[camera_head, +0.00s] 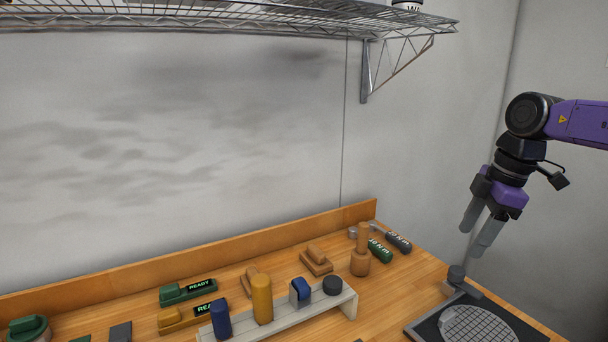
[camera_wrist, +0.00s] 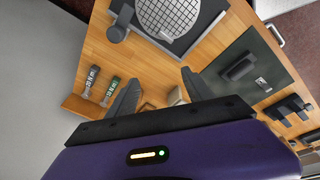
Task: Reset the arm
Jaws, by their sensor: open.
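My gripper (camera_head: 477,236) hangs from my purple and black arm at the right of the head view, above the table's right end. Its two grey fingers point down and are apart, with nothing between them. In the wrist view my gripper (camera_wrist: 158,90) shows its fingers spread over the wooden table (camera_wrist: 150,75). The gripper touches nothing on the table (camera_head: 410,272).
A round grid plate (camera_head: 478,328) on a dark base lies below my gripper. A grey rack (camera_head: 282,318) holds several pegs. A wire shelf (camera_head: 220,18) hangs above.

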